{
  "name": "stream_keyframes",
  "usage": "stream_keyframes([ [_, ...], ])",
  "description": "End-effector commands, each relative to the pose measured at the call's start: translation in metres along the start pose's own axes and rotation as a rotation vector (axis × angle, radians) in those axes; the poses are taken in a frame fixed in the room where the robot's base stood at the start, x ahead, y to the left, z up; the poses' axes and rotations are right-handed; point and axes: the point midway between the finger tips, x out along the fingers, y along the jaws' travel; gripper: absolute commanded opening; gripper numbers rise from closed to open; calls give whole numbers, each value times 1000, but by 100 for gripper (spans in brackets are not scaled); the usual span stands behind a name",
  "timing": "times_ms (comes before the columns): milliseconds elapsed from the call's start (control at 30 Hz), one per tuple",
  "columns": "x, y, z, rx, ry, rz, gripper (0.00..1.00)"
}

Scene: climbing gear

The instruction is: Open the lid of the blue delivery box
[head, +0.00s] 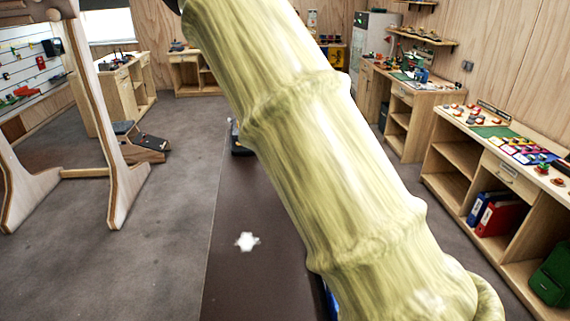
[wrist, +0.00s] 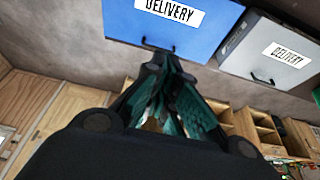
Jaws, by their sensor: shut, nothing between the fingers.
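The blue delivery box (wrist: 205,38) is at the top of the wrist view, cut off by the frame edge. It carries a white DELIVERY label (wrist: 169,12) and a thin dark handle (wrist: 146,44) at the edge nearest my gripper. My gripper (wrist: 156,62) is shut and empty, its tips pointing at the handle and partly covering it. I cannot tell whether they touch. The lid's seam and far side are out of view. In the head view a large pale green, bamboo-textured arm link of mine hides the gripper and most of the box; only a blue sliver (head: 330,302) shows beside it.
A grey delivery box (wrist: 250,52) with its own label and handle stands right of the blue one. In the head view, a dark surface (head: 255,195) lies left of my arm. Shelved benches (head: 460,160) line the right wall. A wooden frame (head: 105,130) stands left; open floor lies between.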

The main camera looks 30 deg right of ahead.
Motion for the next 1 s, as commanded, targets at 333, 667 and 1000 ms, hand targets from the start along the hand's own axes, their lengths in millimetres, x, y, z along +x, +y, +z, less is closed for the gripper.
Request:
stream_keyframes([
  [333,28,9,13,-93,15,6,0],
  [667,172,85,89,-694,53,9,0],
  [1000,280,217,178,-1364,-32,-66,0],
])
